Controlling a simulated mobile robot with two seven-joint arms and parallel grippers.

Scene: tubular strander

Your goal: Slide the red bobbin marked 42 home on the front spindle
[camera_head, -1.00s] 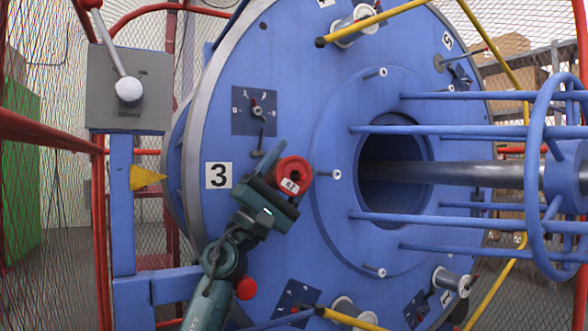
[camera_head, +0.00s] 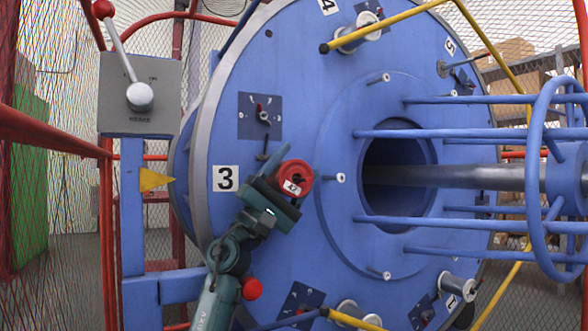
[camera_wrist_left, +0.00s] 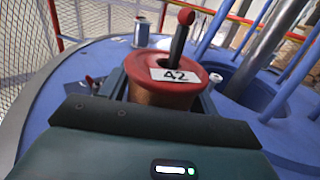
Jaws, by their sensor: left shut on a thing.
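The red bobbin marked 42 (camera_head: 293,179) is in front of the blue disc (camera_head: 345,255), just right of the number 3 plate. My left gripper (camera_head: 272,195) is shut on it from the lower left. In the left wrist view the bobbin (camera_wrist_left: 165,88) shows its red flange, white 42 label and copper-coloured winding. A dark stem with a red tip (camera_wrist_left: 180,38) shows at the flange's central hole and appears to stand out of it. The bobbin's far end is hidden, so I cannot tell whether it touches the disc. My right gripper is out of view.
A blue tubular cage (camera_head: 545,170) and a grey shaft (camera_head: 450,176) lie to the right. Yellow bars (camera_head: 385,25) cross above and below. A lever box (camera_head: 140,92) and red rails (camera_head: 50,135) stand on the left. Other spindles (camera_head: 358,35) carry silver bobbins.

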